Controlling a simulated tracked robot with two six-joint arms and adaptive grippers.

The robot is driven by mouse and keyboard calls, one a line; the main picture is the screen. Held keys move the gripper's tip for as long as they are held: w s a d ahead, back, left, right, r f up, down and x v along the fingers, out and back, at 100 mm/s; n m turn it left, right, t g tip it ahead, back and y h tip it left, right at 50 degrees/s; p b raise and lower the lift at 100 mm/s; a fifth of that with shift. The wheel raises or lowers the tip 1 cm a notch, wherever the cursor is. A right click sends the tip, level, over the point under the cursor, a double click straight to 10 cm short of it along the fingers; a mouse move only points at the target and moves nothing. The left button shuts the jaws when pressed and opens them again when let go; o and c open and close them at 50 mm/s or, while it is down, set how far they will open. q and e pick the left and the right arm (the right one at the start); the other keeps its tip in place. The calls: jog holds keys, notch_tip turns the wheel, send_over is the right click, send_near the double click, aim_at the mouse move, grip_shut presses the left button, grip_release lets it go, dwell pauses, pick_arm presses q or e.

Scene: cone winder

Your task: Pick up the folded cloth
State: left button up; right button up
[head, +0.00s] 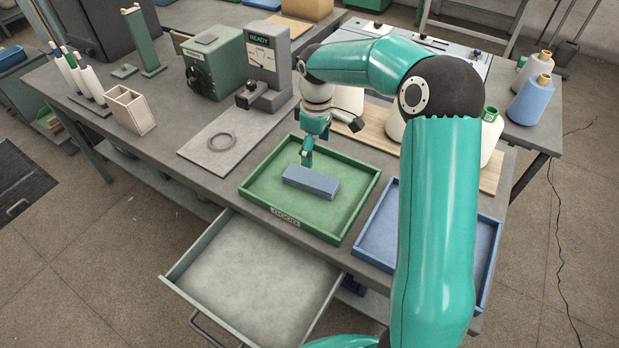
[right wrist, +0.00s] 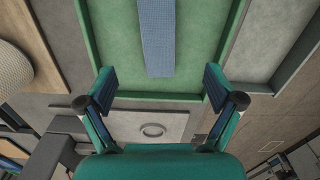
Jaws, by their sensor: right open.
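The folded cloth (head: 311,182) is a flat blue-grey bundle lying in the green tray (head: 360,208) on the bench. It also shows in the right wrist view (right wrist: 157,38), at the top middle, with its near end in line with the gap between my fingers. My right gripper (head: 307,157) is over the tray, just behind the cloth in the head view. In the right wrist view its two fingers (right wrist: 160,88) are spread wide with nothing between them. My left gripper is not in view.
An empty drawer (head: 250,262) stands open below the bench front. A blue tray (head: 374,225) is right of the green one, partly hidden by my right arm. A grey ring (head: 222,141) lies on a plate at left. A green device (head: 212,65) and a cream holder (head: 130,110) stand farther left.

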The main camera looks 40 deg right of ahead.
send_over(313, 178)
jog(key=s, duration=0.1)
notch_tip(313, 178, down, 7)
jog(key=shift+a, duration=0.1)
jog(key=f, duration=0.1)
jog(key=f+p, duration=0.1)
jog(key=f, duration=0.1)
jog(key=f+p, duration=0.1)
jog(key=shift+w+f, duration=0.15)
jog(key=shift+w, duration=0.25)
jog(key=shift+f, duration=0.6)
jog(key=c, duration=1.2)
